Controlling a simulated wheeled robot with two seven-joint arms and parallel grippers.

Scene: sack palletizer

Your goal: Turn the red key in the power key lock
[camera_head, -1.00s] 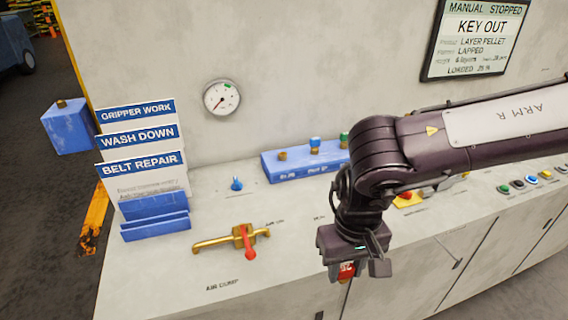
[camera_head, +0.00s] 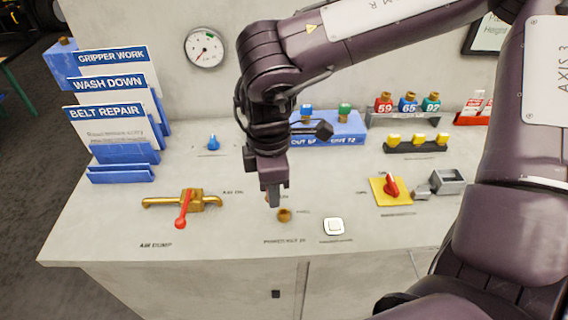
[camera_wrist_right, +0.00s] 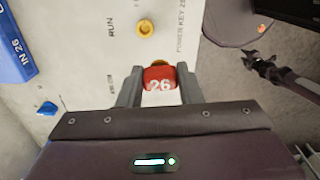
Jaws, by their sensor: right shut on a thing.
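My right gripper (camera_head: 276,196) points down over the console, just left of and a little behind the brass power key lock (camera_head: 285,215) in the head view. In the right wrist view my right gripper (camera_wrist_right: 159,88) is shut on the red key (camera_wrist_right: 159,78), whose tag reads 26. The brass lock (camera_wrist_right: 146,27) shows beyond the key there, with a visible space between them in the picture. The height of the key above the panel is unclear. In the head view the key is mostly hidden by the fingers. My left gripper is not in view.
A brass valve with a red handle (camera_head: 183,208) lies to the left. A white button (camera_head: 333,226) is right of the lock, then a red switch on a yellow plate (camera_head: 390,188). A blue key rack (camera_head: 335,129) stands behind. The console's front strip is clear.

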